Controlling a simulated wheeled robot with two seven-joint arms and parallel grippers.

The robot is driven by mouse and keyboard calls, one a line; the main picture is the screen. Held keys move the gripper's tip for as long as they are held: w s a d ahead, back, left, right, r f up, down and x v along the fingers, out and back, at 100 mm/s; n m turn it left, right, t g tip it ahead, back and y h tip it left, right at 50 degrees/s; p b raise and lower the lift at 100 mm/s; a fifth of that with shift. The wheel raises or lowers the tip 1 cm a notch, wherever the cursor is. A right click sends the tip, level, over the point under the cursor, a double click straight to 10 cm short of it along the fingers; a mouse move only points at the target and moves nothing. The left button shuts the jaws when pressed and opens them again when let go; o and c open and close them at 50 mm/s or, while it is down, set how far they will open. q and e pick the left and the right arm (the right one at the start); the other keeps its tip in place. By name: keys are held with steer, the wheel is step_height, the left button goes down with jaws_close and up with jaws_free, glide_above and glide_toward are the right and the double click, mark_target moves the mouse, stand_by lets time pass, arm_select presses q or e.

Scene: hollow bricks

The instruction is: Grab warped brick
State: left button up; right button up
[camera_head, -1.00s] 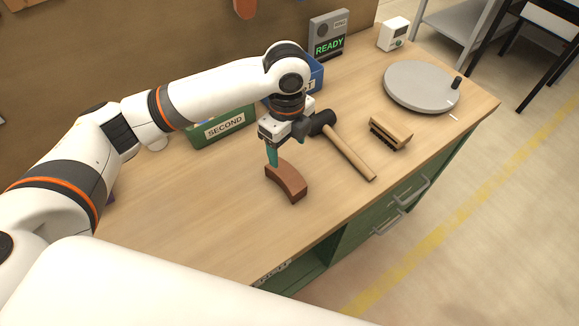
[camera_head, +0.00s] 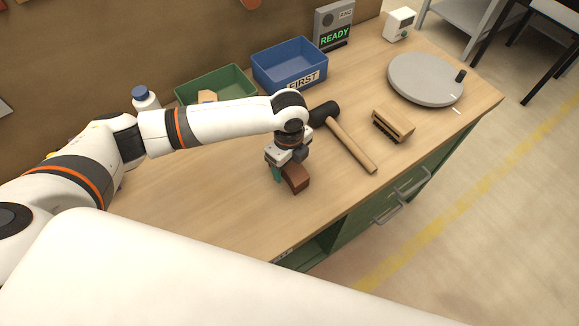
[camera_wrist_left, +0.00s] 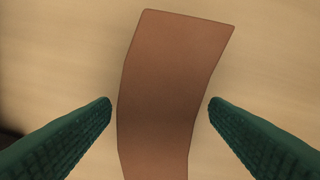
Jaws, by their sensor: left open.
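The warped brick (camera_head: 297,179) is reddish-brown and curved, and lies on the wooden bench near its front edge. My left gripper (camera_head: 282,174) is over it in the head view and hides its far part. In the left wrist view the brick (camera_wrist_left: 168,85) runs between the two green fingers of my left gripper (camera_wrist_left: 160,103). The fingers are open, one on each side, with a gap to the brick on both sides. My right gripper is not in view.
A black-headed mallet (camera_head: 350,145) and a wooden brush (camera_head: 393,124) lie right of the brick. A grey turntable (camera_head: 425,78) is farther right. Behind are a green bin (camera_head: 215,80), a blue FIRST bin (camera_head: 290,62), a READY device (camera_head: 334,24) and a white bottle (camera_head: 145,98).

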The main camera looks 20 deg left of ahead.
arm_select(q)
steer(key=shift+f, duration=0.35)
steer(key=shift+w+r, duration=0.1)
steer(key=c, duration=1.3)
steer(key=shift+c, duration=0.2)
